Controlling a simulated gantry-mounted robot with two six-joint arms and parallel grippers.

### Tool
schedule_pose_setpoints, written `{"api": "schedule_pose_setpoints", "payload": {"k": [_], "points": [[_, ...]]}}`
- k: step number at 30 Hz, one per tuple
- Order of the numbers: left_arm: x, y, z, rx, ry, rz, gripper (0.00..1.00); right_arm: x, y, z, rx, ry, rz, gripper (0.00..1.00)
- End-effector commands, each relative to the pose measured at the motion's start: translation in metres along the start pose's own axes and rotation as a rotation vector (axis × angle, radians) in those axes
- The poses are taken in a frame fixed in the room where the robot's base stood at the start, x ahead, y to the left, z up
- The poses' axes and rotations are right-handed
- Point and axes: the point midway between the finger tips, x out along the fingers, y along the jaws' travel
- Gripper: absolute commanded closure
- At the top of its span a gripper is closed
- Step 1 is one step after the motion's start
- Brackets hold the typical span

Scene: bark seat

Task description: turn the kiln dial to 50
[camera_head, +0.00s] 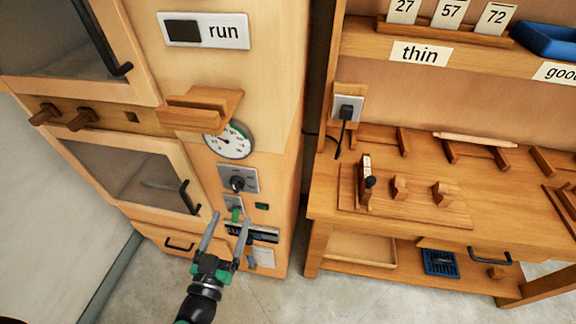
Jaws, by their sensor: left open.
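The tall wooden kiln cabinet (275,100) stands left of centre. A round white gauge (230,141) with a needle and a green arc is on its front. Below it is a dark knob (237,184) on a grey plate; its setting is too small to read. Lower down, a small green piece (236,214) sits on another grey plate. My left gripper (231,217) comes up from below, open, its fingertips to either side of the green piece and below the dark knob. I cannot tell whether they touch anything. My right gripper is out of view.
A wooden ledge (201,107) juts out above the gauge. Cabinet door handles (188,197) stand out at the left. A workbench (330,190) with wooden tools is at the right. Bare floor (330,300) lies below.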

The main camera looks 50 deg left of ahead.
Motion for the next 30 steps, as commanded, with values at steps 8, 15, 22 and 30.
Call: {"api": "schedule_pose_setpoints", "payload": {"k": [8,15,22,30], "points": [[-0.01,-0.01,-0.002,0.042,-0.044,0.003,0.18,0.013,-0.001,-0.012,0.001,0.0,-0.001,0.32],[0.013,-0.011,-0.003,0.04,-0.045,-0.005,0.18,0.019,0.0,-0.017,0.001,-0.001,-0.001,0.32],[0.066,-0.011,-0.003,0.04,-0.042,-0.003,0.18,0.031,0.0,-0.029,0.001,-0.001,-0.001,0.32],[0.103,-0.01,0.002,0.041,-0.043,0.002,0.18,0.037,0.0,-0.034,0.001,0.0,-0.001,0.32]]}}
